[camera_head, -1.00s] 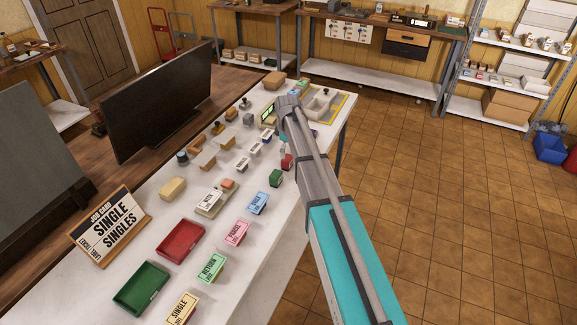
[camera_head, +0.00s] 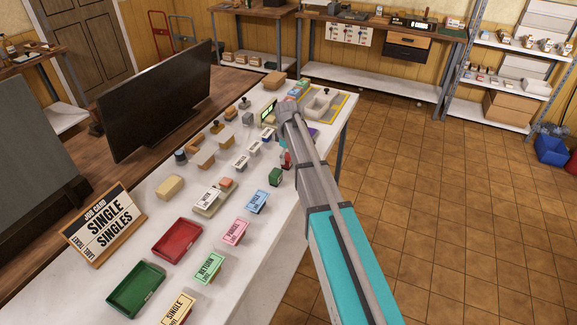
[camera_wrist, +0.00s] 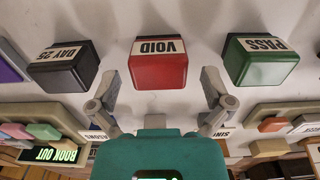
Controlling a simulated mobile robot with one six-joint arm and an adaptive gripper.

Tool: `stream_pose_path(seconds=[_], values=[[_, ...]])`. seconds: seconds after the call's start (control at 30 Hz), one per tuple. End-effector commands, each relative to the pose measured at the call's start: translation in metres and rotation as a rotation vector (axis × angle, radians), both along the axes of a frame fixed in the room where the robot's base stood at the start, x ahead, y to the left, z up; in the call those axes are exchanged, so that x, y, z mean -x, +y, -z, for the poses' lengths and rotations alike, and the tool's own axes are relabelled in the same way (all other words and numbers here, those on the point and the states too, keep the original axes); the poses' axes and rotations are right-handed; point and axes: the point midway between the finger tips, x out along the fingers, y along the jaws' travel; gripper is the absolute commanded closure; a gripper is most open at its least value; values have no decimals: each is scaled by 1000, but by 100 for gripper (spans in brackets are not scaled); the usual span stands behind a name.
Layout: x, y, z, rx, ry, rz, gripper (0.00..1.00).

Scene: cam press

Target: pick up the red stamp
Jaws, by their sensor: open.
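The red stamp (camera_wrist: 158,72), a block labelled VOID, stands in the upper middle of the wrist view, between a black DAY 25 stamp and a green PASS stamp. My gripper (camera_wrist: 161,88) is open, with one finger on each side of the red stamp's near end in the picture. I see clear gaps beside the stamp and cannot tell contact. In the head view the red stamp (camera_head: 286,158) shows partly at the left edge of my arm, which hides the fingers.
The black stamp (camera_wrist: 65,68) and the green stamp (camera_wrist: 258,62) flank the red one closely. A red tray (camera_head: 177,239) and a green tray (camera_head: 136,289) lie on the white table, with several labelled stamps. A monitor (camera_head: 158,100) stands behind.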

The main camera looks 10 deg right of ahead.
Motion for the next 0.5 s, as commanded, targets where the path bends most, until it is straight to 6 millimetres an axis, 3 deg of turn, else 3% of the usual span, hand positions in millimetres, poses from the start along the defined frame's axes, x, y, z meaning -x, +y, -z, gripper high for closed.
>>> stream_pose_path(seconds=[0.2,0.5], values=[[0,0,16,0,0,0,0],[0,0,17,0,0,0,0]])
